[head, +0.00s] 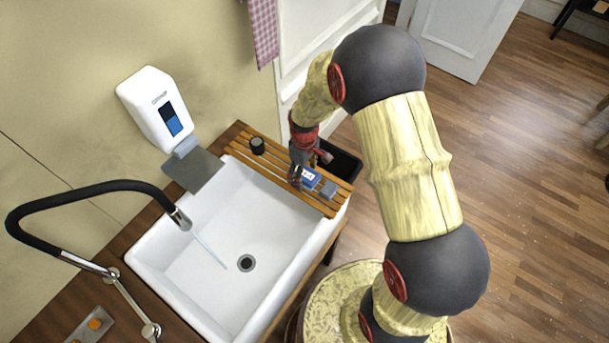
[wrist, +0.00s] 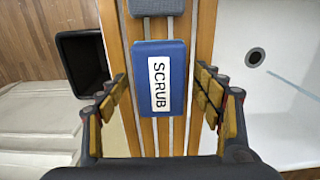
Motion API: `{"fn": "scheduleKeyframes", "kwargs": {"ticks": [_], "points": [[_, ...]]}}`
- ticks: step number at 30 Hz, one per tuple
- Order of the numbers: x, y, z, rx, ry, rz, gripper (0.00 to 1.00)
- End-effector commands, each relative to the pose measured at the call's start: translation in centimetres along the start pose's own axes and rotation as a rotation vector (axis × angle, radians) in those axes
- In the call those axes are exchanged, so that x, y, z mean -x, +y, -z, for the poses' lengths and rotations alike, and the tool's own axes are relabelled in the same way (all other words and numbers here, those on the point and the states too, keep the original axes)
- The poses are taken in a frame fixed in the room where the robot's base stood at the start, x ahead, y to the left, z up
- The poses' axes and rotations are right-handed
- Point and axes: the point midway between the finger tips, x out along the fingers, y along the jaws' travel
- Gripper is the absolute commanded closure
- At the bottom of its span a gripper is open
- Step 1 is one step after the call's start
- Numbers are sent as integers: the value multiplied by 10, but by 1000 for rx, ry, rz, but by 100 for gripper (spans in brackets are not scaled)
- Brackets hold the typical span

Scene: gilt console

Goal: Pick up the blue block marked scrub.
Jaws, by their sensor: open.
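The blue block (wrist: 160,112) lies flat on a slatted wooden rack (wrist: 206,30), with a white label reading SCRUB facing up. In the head view the blue block (head: 310,179) sits toward the right end of the rack, partly hidden by my gripper (head: 296,178). In the wrist view my gripper (wrist: 162,98) is open, with one finger on each side of the block and a gap to it on both sides. Whether the fingertips are down at the block's height is hard to tell.
A grey block (head: 329,189) lies beside the blue one on the rack. A small dark cup (head: 257,146) stands at the rack's far end. A white sink (head: 200,268) with running water is on one side, a black bin (head: 342,162) on the other.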

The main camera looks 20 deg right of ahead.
Motion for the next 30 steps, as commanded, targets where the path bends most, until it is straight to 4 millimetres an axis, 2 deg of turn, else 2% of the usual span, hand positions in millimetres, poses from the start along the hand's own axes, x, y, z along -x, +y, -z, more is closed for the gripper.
{"fn": "scheduleKeyframes", "kwargs": {"ticks": [4,30], "points": [[1,0,0,0,0,0,34],[1,0,0,0,0,0,84]]}}
